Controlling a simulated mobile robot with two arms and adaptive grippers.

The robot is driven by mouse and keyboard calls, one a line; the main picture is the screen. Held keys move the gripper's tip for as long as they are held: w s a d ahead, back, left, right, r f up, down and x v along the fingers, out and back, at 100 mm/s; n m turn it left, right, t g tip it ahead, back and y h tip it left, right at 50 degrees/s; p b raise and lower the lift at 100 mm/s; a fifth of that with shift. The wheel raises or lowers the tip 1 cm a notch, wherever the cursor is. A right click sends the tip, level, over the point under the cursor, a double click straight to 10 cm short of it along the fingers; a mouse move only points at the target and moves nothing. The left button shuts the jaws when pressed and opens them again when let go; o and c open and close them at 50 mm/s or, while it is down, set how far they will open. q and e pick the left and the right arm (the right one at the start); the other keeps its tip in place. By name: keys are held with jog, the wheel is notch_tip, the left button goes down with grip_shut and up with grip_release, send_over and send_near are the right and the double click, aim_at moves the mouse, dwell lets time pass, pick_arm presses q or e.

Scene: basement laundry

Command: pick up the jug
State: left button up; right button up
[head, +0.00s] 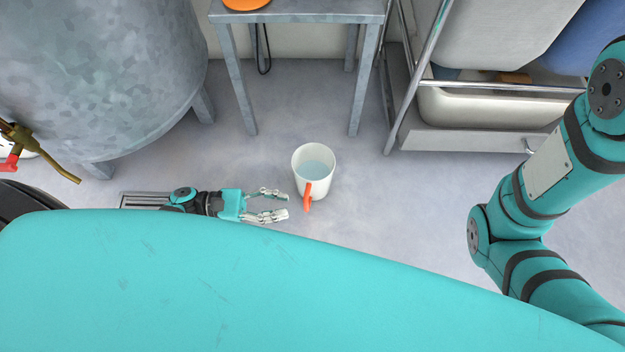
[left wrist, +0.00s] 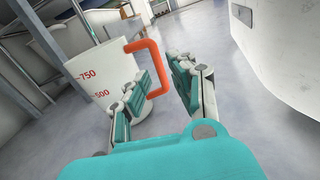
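The jug (head: 322,166) is white with an orange handle and stands upright on the grey floor, with pale blue showing inside it. My left gripper (head: 286,204) is open, just left of the jug and near its handle. In the left wrist view the jug (left wrist: 97,75) shows red marks 750 and 500, and its handle reaches toward the space between the fingers (left wrist: 158,100). The fingers are apart, and I see no grip on the handle. My right arm comes in at the right, but its gripper is out of the head view.
A grey metal table (head: 296,12) with an orange item stands behind the jug. A metal tank (head: 95,70) is at the left with a brass tap (head: 40,150). A rack with pale bins (head: 490,108) is at the right. The floor right of the jug is clear.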

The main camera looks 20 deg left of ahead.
aim_at(307, 204)
pick_arm(q)
jog(key=shift+w+d, duration=0.25)
jog(key=shift+d, duration=0.45)
jog(key=b+x, duration=0.3)
jog(key=x, duration=0.1)
jog(key=shift+w+d+f, duration=0.1)
jog(key=shift+w+f, duration=0.05)
jog(key=shift+f, duration=0.2)
jog(key=shift+w+d, duration=0.1)
jog(key=shift+d, duration=0.25)
jog(key=shift+d+r, duration=0.15)
grip_shut()
